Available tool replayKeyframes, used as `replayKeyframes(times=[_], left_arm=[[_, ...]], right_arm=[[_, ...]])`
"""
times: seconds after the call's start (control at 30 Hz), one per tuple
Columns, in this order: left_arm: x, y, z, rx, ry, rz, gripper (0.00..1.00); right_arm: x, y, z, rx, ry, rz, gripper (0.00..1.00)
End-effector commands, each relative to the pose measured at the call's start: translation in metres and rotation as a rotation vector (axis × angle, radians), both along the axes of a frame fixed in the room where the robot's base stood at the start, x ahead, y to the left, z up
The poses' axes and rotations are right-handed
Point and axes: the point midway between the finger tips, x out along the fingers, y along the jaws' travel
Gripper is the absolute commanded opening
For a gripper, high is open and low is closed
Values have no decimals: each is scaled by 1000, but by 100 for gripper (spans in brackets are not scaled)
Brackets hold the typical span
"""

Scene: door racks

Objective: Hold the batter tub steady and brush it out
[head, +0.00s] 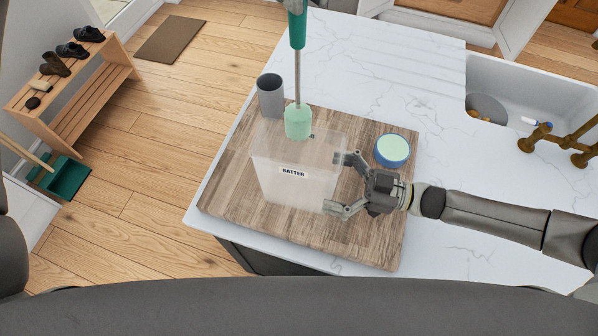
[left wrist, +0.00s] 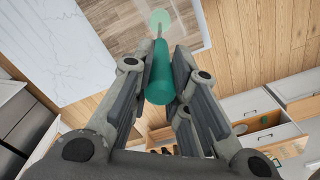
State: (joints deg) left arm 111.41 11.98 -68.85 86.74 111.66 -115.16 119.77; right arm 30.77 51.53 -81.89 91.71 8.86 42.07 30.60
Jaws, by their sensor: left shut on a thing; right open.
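The clear batter tub (head: 283,186), labelled "BATTER", stands upright on a wooden board. My left gripper (left wrist: 160,78) is shut on the dark green handle (left wrist: 161,75) of a bottle brush. In the head view the brush (head: 297,70) hangs upright, its pale green head (head: 298,124) at the tub's mouth; I cannot tell whether it is inside. The left gripper is almost wholly out of the top of the head view. My right gripper (head: 339,184) is open at the tub's right side, fingers pointing left at its wall; contact is unclear.
The wooden board (head: 375,235) lies on a white marble counter (head: 400,75). A grey cup (head: 270,95) stands behind the tub. A round blue tub with a pale green top (head: 392,150) sits behind my right gripper. A sink (head: 545,85) with a brass tap is at right.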

Motion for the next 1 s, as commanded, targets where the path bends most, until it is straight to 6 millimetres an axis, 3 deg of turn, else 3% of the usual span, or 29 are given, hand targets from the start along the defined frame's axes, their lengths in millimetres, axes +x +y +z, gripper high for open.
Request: replayKeyframes(times=[0.23, 0.37, 0.8, 1.0], left_arm=[[0, 0, 0, 0, 0, 0, 0], [0, 0, 0, 0, 0, 0, 0], [0, 0, 0, 0, 0, 0, 0], [0, 0, 0, 0, 0, 0, 0]], right_arm=[[0, -1, 0, 0, 0, 0, 100], [-2, -11, -1, -3, 2, -3, 100], [-23, -95, -1, -3, 2, -2, 100], [-27, -114, 0, -2, 1, -1, 100]])
